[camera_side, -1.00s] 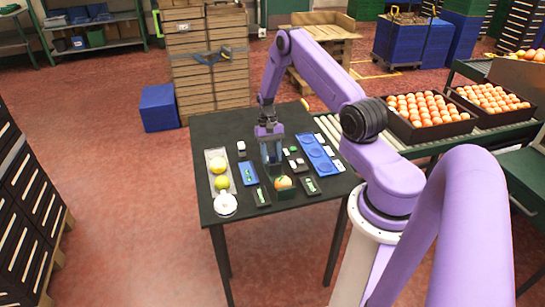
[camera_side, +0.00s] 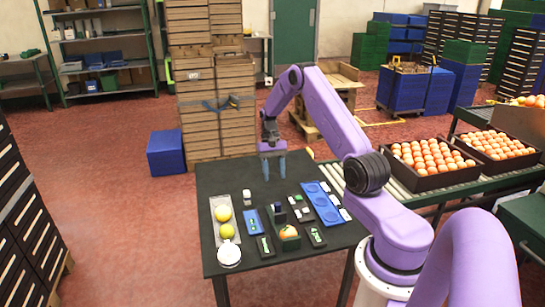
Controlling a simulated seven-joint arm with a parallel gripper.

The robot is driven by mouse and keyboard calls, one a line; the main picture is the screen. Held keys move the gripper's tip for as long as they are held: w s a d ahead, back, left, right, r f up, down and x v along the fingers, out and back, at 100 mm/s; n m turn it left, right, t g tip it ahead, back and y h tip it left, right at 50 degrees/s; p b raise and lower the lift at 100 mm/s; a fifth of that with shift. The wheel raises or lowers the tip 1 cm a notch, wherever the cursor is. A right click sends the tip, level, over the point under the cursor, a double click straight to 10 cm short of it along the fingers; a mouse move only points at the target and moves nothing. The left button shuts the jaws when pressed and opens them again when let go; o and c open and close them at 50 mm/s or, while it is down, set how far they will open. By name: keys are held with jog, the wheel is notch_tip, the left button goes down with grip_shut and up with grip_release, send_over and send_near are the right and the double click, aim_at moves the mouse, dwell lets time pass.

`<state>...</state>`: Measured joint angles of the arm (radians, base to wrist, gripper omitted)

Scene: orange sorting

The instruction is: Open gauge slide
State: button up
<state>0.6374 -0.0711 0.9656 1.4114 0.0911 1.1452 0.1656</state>
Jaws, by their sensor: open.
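My gripper (camera_side: 273,176) is open and empty, its fingers pointing down above the back part of the black table (camera_side: 225,178). It is behind and apart from the small gauge in the middle of the table. The slide's exact position is too small to tell.
A pale tray (camera_side: 214,205) with two yellow fruits and a round white dish (camera_side: 229,254) are at left. A blue plate (camera_side: 251,220) and dark plates (camera_side: 265,246) flank the gauge. A blue tray with round recesses (camera_side: 321,203) is at right. The table's back is clear.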

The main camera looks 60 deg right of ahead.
jog(key=v, duration=0.5)
jog(key=shift+d+r, duration=0.1)
jog(key=shift+r, duration=0.3)
jog(key=s+a+r+n+h, duration=0.2)
jog(key=a+r+n, duration=0.3)
jog(key=a, duration=0.8)
jog(key=s+a+r+n+h, duration=0.15)
jog(key=a+r+n, duration=0.25)
jog(key=a, duration=0.9)
jog(key=s+a+r+n+t, duration=0.25)
jog(key=s+a+n, duration=0.45)
jog(key=s, duration=0.6)
jog(key=s+a+n, duration=0.1)
jog(key=s+n, duration=0.4)
jog(key=s, duration=0.8)
jog(key=shift+f+n+t+y, duration=0.15)
jog(key=shift+n+t+y, duration=0.2)
jog(key=shift+t, duration=0.1)
